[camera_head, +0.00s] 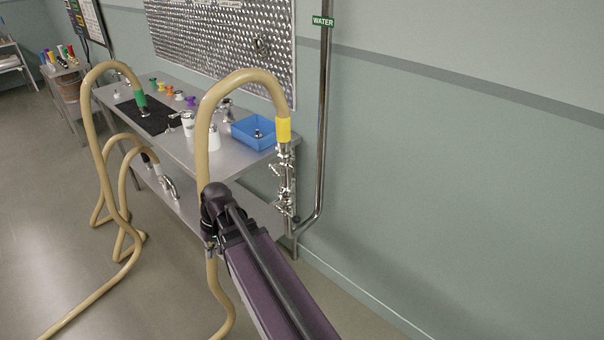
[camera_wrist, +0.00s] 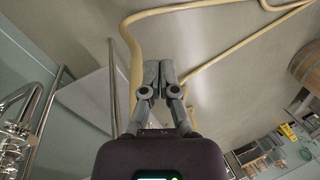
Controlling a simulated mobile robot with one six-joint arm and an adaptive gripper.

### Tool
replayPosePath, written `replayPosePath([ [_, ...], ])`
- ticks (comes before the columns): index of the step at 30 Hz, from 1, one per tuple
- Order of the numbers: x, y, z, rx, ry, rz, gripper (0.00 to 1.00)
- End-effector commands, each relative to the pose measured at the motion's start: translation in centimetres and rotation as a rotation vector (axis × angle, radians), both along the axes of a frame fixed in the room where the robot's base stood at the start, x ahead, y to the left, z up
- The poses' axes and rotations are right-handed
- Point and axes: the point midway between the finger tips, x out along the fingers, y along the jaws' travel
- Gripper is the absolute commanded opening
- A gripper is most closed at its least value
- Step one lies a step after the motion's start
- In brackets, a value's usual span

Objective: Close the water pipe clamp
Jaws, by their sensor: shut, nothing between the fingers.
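The water pipe (camera_head: 324,110) runs down the wall under a green WATER sign (camera_head: 323,21) and bends left near the floor to a vertical stack of steel valves and clamps (camera_head: 285,185). A beige hose with a yellow cuff (camera_head: 284,130) comes down onto the top of this stack. The picture is too small to tell which fitting is the clamp or whether it is open. Steel fittings (camera_wrist: 15,135) also show at the left edge of the wrist view. My gripper (camera_wrist: 158,72) is shut and empty, apart from the fittings. In the head view my arm hides its fingers.
A steel table (camera_head: 180,145) with a lower shelf (camera_head: 180,200) stands along the wall. It bears a blue bin (camera_head: 254,133), white bottles and coloured fittings. Beige hoses (camera_head: 100,150) loop to the floor at left. The floor and wall at right are clear.

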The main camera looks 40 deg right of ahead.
Motion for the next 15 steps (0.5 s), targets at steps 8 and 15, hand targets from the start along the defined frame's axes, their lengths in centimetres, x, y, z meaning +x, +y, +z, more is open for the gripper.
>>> replayPosePath([
  [8, 2.4, -5.1, -0.4, 0.193, -0.026, -0.130, 0.00],
  [15, 3.9, -10.0, 0.0, 0.354, -0.072, -0.232, 0.00],
])
